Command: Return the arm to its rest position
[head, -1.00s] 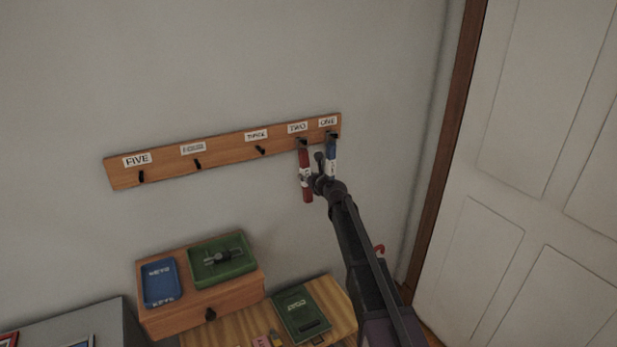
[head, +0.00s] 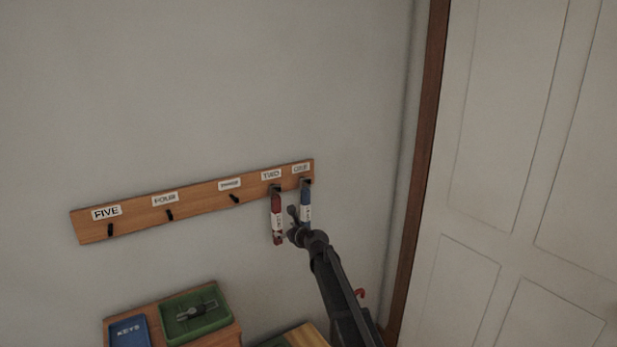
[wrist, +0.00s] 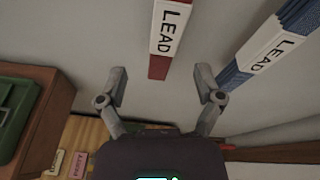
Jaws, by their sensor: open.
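My gripper (head: 294,222) is in front of the wall, close to the right end of the hook rail (head: 200,198). In the wrist view my gripper (wrist: 160,88) has its two fingers spread with nothing between them. A red lead (head: 277,207) hangs from the hook under the label TWO. A blue lead (head: 306,203) hangs from the hook under ONE. In the wrist view the red lead (wrist: 166,40) is just beyond the gap between the fingers, and the blue lead (wrist: 268,50) is to the right. My arm reaches up from the lower right in the head view.
The hooks under THREE, FOUR and FIVE are bare. Below the rail, a blue key tray (head: 129,331) and a green tray (head: 205,327) sit on a wooden drawer box. A white door (head: 520,150) with a brown frame (head: 419,170) stands at the right.

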